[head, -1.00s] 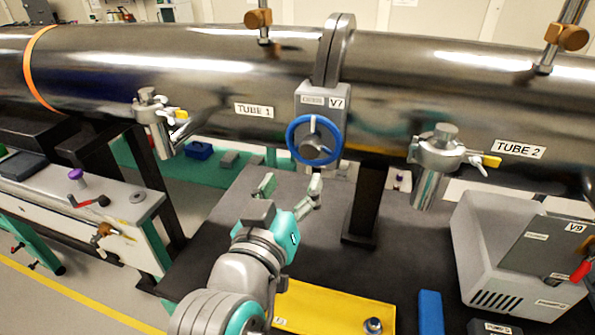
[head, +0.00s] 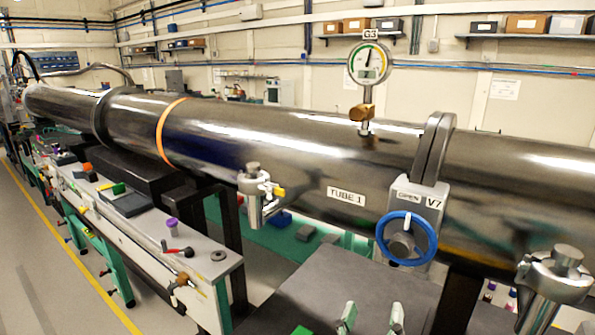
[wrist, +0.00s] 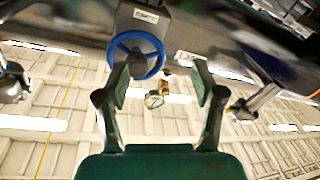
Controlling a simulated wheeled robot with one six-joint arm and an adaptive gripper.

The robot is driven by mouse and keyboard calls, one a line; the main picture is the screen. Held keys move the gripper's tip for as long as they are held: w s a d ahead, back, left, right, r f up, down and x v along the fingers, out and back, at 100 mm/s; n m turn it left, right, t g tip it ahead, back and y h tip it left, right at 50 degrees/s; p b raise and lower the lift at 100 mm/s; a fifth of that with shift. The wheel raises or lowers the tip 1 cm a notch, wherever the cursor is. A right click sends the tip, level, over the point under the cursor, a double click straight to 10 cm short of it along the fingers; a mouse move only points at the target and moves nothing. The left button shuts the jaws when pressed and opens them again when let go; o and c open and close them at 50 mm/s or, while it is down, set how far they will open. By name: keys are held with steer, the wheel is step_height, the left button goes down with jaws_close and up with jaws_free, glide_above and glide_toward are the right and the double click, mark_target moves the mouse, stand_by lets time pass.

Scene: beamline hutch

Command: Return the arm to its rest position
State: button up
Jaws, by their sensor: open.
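My gripper (head: 371,318) shows at the bottom edge of the head view, with two fingertips apart and nothing between them. In the wrist view my gripper (wrist: 162,88) is open, its fingers spread wide. The blue handwheel (head: 407,238) of valve V7 is above and to the right of the fingertips in the head view. In the wrist view the handwheel (wrist: 137,54) appears beyond the left finger, which partly overlaps it; I cannot tell the gap. Most of my arm is below the head view.
The long steel tube (head: 290,165), labelled TUBE 1, crosses the view behind the gripper. A gauge G3 (head: 368,62) stands on it. A clamped port with a yellow lever (head: 257,190) hangs at its front. A bench (head: 130,225) with small parts runs to the left.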

steer(key=s+d+f+n+y, duration=0.1)
steer(key=s+f+n+y, duration=0.4)
steer(key=f, duration=0.6)
steer(key=s+d+f+n+y, duration=0.1)
steer(key=s+d+f+y, duration=0.15)
steer(key=s+f, duration=0.55)
steer(key=s+d+f+m, duration=0.1)
steer(key=s+f+m, duration=0.1)
steer(key=s, duration=0.9)
steer(key=s+d+f+m+g, duration=0.1)
steer(key=s+f+m, duration=0.2)
steer(key=s, duration=0.8)
steer(key=shift+s+d+f+g+y, duration=0.25)
steer(key=shift+g+y, duration=0.05)
steer(key=shift+y, duration=0.15)
